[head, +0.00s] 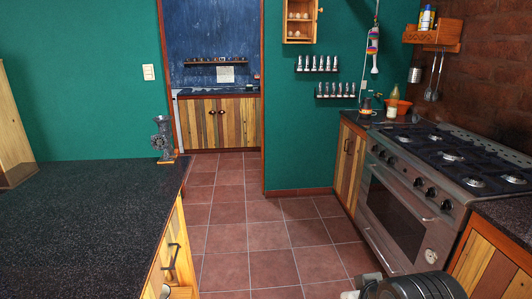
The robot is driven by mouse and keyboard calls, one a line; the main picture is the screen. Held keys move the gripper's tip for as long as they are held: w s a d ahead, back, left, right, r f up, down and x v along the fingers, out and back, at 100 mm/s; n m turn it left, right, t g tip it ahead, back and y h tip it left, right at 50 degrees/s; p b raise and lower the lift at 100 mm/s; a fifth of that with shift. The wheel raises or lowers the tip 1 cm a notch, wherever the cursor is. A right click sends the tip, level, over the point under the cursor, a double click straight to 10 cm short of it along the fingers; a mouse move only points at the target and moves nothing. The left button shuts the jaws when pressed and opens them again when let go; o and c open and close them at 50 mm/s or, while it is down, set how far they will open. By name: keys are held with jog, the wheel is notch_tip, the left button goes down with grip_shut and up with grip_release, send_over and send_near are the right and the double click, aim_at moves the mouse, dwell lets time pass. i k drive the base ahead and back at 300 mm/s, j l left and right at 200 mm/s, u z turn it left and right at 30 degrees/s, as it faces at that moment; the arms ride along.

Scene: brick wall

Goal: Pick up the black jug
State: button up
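I cannot make out a black jug for certain. A small dark vessel (366,105) stands at the back of the right-hand counter (350,121), beside the green wall. It is too small to tell whether it is a jug. A dark grinder-like object (163,140) stands upright on the far right corner of the left black counter (80,225). My gripper's fingers are not in view. Only black and grey rounded parts, likely of my arm, show at the bottom edge right of centre, apart from these objects.
A steel stove (410,215) lines the right side. An orange bowl (402,105), a white jar (391,109) and a bottle (394,93) stand beyond it. The tiled floor (245,240) between the counters is clear. A cabinet door (172,255) at left appears ajar.

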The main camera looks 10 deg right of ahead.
aim_at(365, 111)
jog(key=i, duration=2.15)
jog(key=i+z, duration=0.5)
jog(key=i+j+z, duration=0.15)
jog(key=i+z, duration=0.3)
jog(key=i+j+z, duration=0.3)
jog(key=i+z, duration=0.2)
jog(key=i+j+z, duration=0.3)
jog(key=j+z, duration=0.2)
jog(key=i+j+z, duration=0.45)
jog(key=j+z, duration=0.15)
jog(key=i+j+z, duration=0.15)
jog(key=j+z, duration=0.15)
jog(key=j, duration=0.25)
